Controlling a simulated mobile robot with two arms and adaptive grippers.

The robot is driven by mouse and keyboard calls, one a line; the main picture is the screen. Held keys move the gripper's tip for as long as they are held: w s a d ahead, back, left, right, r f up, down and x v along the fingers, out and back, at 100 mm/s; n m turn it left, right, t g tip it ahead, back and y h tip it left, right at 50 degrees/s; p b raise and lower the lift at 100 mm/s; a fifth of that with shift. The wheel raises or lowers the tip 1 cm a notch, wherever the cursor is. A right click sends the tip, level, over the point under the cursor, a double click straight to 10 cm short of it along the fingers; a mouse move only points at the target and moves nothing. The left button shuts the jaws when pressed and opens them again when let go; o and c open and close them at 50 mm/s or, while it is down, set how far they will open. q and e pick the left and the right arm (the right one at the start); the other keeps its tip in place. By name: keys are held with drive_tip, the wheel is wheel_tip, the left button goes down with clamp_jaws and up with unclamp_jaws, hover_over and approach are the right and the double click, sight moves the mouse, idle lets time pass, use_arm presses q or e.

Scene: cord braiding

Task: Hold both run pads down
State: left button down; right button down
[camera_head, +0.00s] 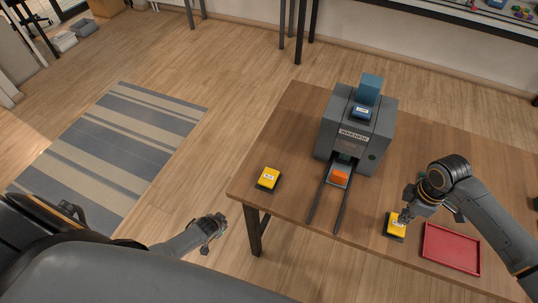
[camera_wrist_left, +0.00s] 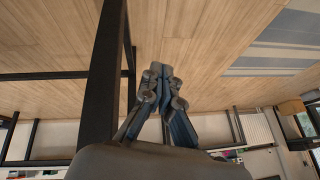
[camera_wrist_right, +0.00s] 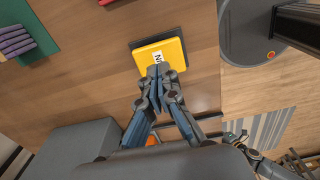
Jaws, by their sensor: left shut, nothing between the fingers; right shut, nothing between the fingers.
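Two yellow run pads on black bases lie on the wooden table. The left run pad (camera_head: 268,178) is near the table's left edge with no gripper near it. The right run pad (camera_head: 395,226) is right of the machine's rails; it also shows in the right wrist view (camera_wrist_right: 160,54). My right gripper (camera_head: 405,216) is shut and empty, with its tips over or at this pad; I cannot tell whether they touch it. My left gripper (camera_head: 220,222) is shut and empty, off the table's left side. It also shows in the left wrist view (camera_wrist_left: 168,70), facing the floor.
A grey machine (camera_head: 352,130) stands mid-table, with two dark rails (camera_head: 330,200) reaching forward and an orange block (camera_head: 340,176) between them. A red tray (camera_head: 452,250) lies right of the right pad. The table's left edge lies between my left gripper and the left pad.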

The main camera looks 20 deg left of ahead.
use_arm(q)
drive_tip(key=w+a+r+t, duration=0.1)
drive_tip(key=w+a+r, duration=0.1)
drive_tip(key=w+r, duration=0.7)
drive_tip(key=w+a+r+t, duration=0.25)
drive_tip(key=w+r, duration=0.45)
drive_tip(key=w, duration=0.4)
drive_tip(key=w+d+r+m+g, duration=0.35)
drive_tip(key=w+d+r, duration=0.2)
drive_tip(key=r, duration=0.45)
drive_tip(key=s+d+r+m, duration=0.1)
drive_tip(key=d, duration=0.1)
drive_tip(key=s+d+r+m+h, duration=0.1)
drive_tip(key=d+r, duration=0.1)
drive_tip(key=s+d+r+m+g, duration=0.1)
drive_tip(key=d+m, duration=0.1)
drive_tip(key=d, duration=0.1)
drive_tip(key=shift+r, duration=0.25)
drive_tip(key=s+d+r+m+g, duration=0.2)
drive_tip(key=s+d+r+m, duration=0.1)
drive_tip(key=s+d+m, duration=0.15)
drive_tip(key=m+g, duration=0.2)
drive_tip(key=m, duration=0.1)
approach(269, 176)
drive_tip(key=shift+a+f, duration=0.15)
drive_tip(key=shift+f, duration=3.05)
